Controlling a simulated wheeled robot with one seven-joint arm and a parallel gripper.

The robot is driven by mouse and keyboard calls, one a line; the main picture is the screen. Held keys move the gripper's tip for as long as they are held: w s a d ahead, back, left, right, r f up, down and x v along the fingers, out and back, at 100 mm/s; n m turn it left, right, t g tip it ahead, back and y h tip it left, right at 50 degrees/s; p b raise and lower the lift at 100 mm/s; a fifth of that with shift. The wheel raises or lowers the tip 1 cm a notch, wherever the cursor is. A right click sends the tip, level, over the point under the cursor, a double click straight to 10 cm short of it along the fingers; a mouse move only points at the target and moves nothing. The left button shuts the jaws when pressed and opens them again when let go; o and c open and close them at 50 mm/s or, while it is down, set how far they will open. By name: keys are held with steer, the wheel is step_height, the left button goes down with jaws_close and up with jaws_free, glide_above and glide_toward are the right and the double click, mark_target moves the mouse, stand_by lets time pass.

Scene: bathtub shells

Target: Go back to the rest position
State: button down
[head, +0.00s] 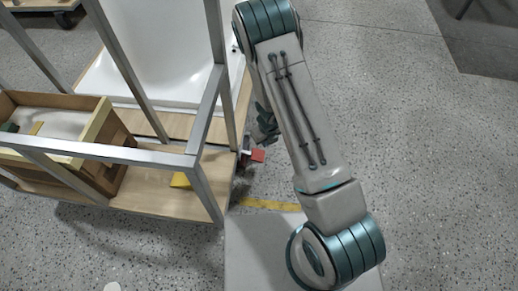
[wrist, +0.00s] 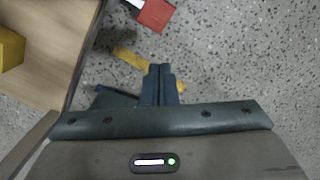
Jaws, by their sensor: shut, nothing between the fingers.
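My gripper (wrist: 160,72) shows in the wrist view with its two dark fingers together and nothing between them. It is over the speckled floor, just right of the wooden board's edge. In the head view my gripper is mostly hidden behind my arm, beside the cart's right end. No object of the task shows apart from my own arm.
A metal-framed cart with a wooden deck (head: 150,195) stands at left. It bears a white tub shell (head: 150,50), a wooden crate (head: 112,160) and a yellow block (head: 180,180). A red piece (head: 258,155) juts near its right end. Open floor (head: 430,150) lies right.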

steer(key=shift+r, duration=0.3)
stand_by(0.4)
steer(key=s+r+n+y+p, duration=0.3)
steer(key=r+n+p, duration=1.25)
steer(key=r, duration=2.45)
steer(key=s+d+r+n+h+p, duration=0.1)
steer(key=s+d+r+n+p, duration=0.2)
steer(key=r, duration=0.6)
steer(key=s+d+r+n+t+h+p, duration=0.1)
steer(key=s+d+r+n+p, duration=0.2)
steer(key=s+r+n+p, duration=0.3)
steer(key=s+d+r+n+h+p, duration=0.1)
steer(key=s+d+r+n+p, duration=0.2)
steer(key=r, duration=1)
steer(key=s+n+p, duration=0.2)
steer(key=s+n, duration=0.1)
steer(key=s, duration=0.1)
steer(key=shift+s+t+h, duration=0.15)
steer(key=shift+t+h, duration=0.15)
steer(key=shift+t, duration=0.1)
